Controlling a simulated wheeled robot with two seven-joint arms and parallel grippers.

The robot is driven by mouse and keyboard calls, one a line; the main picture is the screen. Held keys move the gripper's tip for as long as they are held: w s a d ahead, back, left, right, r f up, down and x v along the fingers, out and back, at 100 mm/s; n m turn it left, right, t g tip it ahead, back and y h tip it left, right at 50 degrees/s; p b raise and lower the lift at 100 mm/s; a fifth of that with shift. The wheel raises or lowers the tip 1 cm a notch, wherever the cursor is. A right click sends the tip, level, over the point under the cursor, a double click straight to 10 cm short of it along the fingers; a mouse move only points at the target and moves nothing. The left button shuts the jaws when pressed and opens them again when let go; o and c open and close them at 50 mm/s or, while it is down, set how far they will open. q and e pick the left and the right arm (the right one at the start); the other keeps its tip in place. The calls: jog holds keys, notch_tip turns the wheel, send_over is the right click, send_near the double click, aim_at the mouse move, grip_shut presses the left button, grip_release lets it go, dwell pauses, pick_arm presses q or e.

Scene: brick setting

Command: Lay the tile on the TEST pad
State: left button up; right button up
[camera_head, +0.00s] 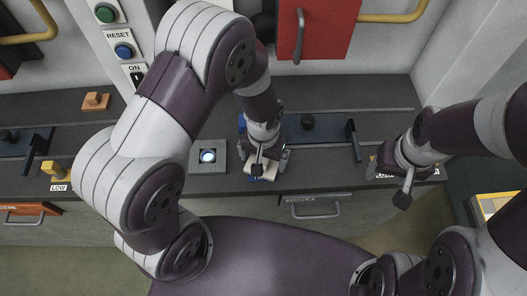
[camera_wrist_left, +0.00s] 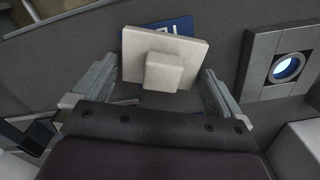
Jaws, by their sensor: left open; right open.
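The tile (camera_wrist_left: 186,52) is a flat beige plate with a square block knob (camera_wrist_left: 164,72) on top. In the head view the tile (camera_head: 262,171) shows under my left gripper (camera_head: 265,160). In the left wrist view its open fingers (camera_wrist_left: 160,88) stand on either side of the tile, with gaps visible. A blue pad (camera_wrist_left: 181,24) with white lettering, mostly hidden, shows beneath and behind the tile; I cannot read the word. I cannot tell whether the tile rests fully on it. My right gripper (camera_head: 389,164) is open and empty over the right part of the counter.
A grey plate with a lit round lens (camera_head: 208,157) sits left of the tile; it also shows in the left wrist view (camera_wrist_left: 262,62). A dark panel with a knob (camera_head: 308,122) and a black handle (camera_head: 353,139) lie behind. A drawer (camera_head: 310,207) is below the counter's front edge.

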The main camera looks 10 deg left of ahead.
pick_arm(q)
notch_tip(320, 180, up, 12)
jog(key=s+a+r+n+t, duration=0.1)
jog(key=s+a, duration=0.3)
jog(key=a, duration=0.5)
jog(key=shift+s, duration=0.15)
jog(key=shift+d, duration=0.1)
